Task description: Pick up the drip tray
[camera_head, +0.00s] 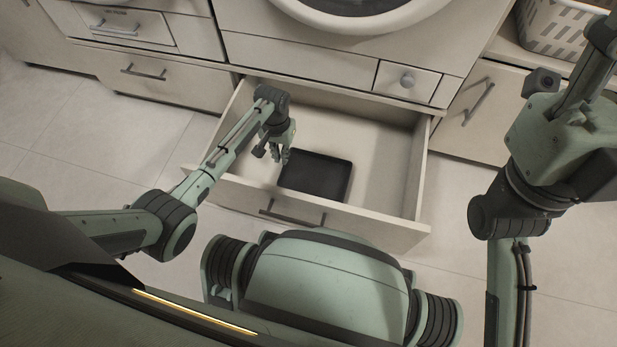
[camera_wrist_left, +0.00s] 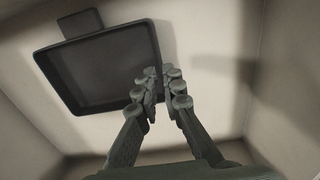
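The drip tray (camera_head: 315,176) is a dark, shallow, rectangular tray in the open drawer. It fills the upper left of the left wrist view (camera_wrist_left: 100,65), with a tab on its far side. My left gripper (camera_head: 284,156) reaches down into the drawer at the tray's left edge. In the left wrist view its fingertips (camera_wrist_left: 163,82) are close together on either side of the tray's rim, one inside and one outside. They look shut on the rim, though the contact is partly hidden. My right arm stands at the right; its gripper is out of view.
The open drawer (camera_head: 390,214) has raised walls around the tray and a dark handle on its front. Its floor right of the tray is bare. A washing machine (camera_head: 360,12) stands above, cabinets flank it, and a white basket (camera_head: 553,32) sits at top right.

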